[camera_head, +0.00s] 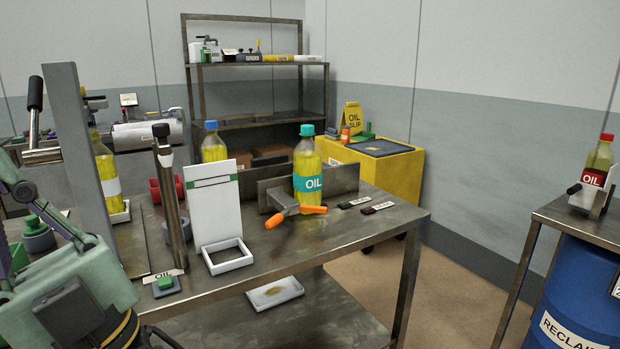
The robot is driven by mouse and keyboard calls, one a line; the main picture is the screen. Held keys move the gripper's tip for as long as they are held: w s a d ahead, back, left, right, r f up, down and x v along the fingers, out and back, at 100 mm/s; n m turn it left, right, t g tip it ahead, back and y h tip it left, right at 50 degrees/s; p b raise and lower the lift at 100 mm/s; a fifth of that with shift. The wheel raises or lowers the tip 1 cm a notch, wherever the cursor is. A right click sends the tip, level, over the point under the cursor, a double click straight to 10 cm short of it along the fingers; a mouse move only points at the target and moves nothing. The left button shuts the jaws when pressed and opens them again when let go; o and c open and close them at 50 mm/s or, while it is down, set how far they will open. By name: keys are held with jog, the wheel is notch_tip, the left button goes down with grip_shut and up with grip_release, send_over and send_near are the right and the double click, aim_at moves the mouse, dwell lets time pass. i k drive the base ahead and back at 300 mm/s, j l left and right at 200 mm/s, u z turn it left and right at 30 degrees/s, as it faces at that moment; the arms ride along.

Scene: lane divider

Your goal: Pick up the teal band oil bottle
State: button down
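The teal band oil bottle (307,178) stands upright on the metal workbench. It has a teal cap, yellow-green oil and a teal label reading OIL. A clamp-like tool with orange handles (293,212) is in front of its base and partly hides it. Grey metal plates (268,188) stand close by its left side and behind it.
A white signboard with a tray foot (212,215) and a dark upright post (170,190) stand left of the bottle. A blue-capped bottle (213,145) stands behind the board. A grey column (80,150) rises at left. The bench's right front corner (385,222) is mostly clear.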

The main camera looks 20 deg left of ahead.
aim_at(307, 156)
jog(key=i+l+u, duration=0.15)
jog(key=u, duration=0.7)
jog(key=i+l+u, duration=0.1)
jog(key=l+u, duration=0.15)
jog(key=i+l+u, duration=0.2)
jog(key=l, duration=0.25)
jog(key=l+u, duration=0.5)
jog(key=l, duration=1.65)
jog(key=i+l, duration=0.1)
jog(key=l, duration=0.5)
jog(key=i+l, duration=0.15)
jog(key=i, duration=0.35)
jog(key=i+l, duration=0.15)
jog(key=i, duration=0.35)
